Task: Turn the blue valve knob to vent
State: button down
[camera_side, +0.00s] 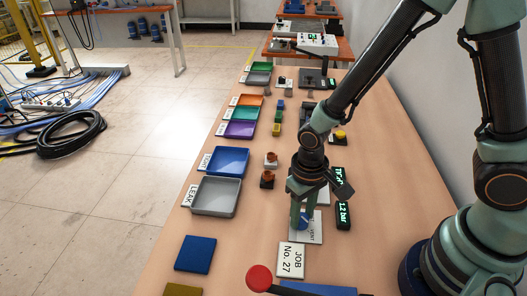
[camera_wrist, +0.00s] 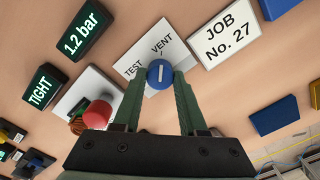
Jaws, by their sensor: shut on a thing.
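The blue valve knob (camera_wrist: 160,74) sits on a white plate (camera_wrist: 137,66) marked TEST and VENT. A white line on the knob's top runs nearly straight up in the wrist view, between the two words and nearer VENT. My gripper (camera_wrist: 161,82) is shut on the knob, with one green finger on each side. In the side view my gripper (camera_side: 302,222) reaches down over the plate, and the knob (camera_side: 303,222) shows only partly between the fingers.
Displays read 1.2 bar (camera_wrist: 84,31) and TIGHT (camera_wrist: 43,89). A red knob (camera_wrist: 97,114) stands left of my gripper in the wrist view. A JOB No. 27 card (camera_wrist: 223,40) and a blue block (camera_wrist: 274,116) lie to the right. Grey (camera_side: 217,210) and blue trays (camera_side: 227,172) line the table's left edge.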

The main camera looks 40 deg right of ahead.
aim_at(302, 218)
jog(key=shift+c, duration=2.3)
grip_release()
jog(key=shift+r, duration=0.1)
notch_tip(302, 218, up, 12)
jog(key=d+r+t, duration=0.5)
jog(key=d+r, duration=0.6)
jog(key=shift+s+d+r+t, duration=0.2)
jog(key=shift+s+r+t, duration=0.05)
jog(key=shift+t, duration=0.05)
